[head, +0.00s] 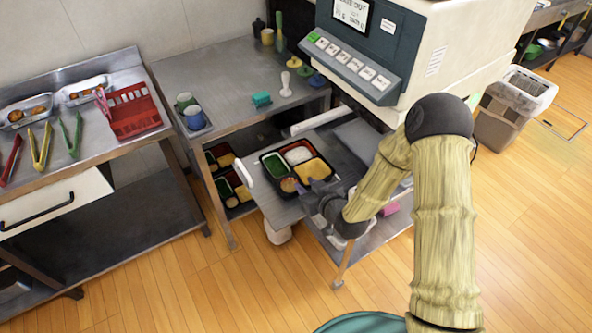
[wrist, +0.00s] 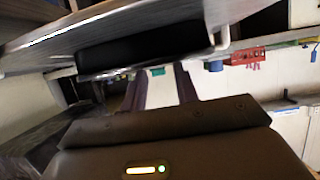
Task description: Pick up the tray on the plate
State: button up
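The black bento tray (head: 283,168) lies flat on the grey metal plate (head: 272,206) that juts out from the machine. Its compartments hold green, white, brown and yellow food. My gripper (head: 308,188) is at the tray's near right edge, its fingers pointing toward the tray. The wrist view is upside down. There the tray's dark side (wrist: 150,48) lies against the plate (wrist: 110,25), and my gripper's two fingers (wrist: 162,84) stand apart with a gap between them. Whether the rim lies between them cannot be told.
The machine (head: 350,55) rises behind the plate. A metal table (head: 225,85) with cups and a teal block stands to the left, with more filled trays (head: 222,155) below it. A counter (head: 80,130) with tongs and a red rack (head: 130,110) is farther left. Floor in front is clear.

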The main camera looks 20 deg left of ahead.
aim_at(297, 177)
jog(key=shift+w+a, duration=0.1)
jog(key=p+x, duration=0.1)
jog(key=x, duration=0.4)
jog(key=shift+w, duration=0.1)
jog(key=shift+c, duration=0.2)
grip_shut()
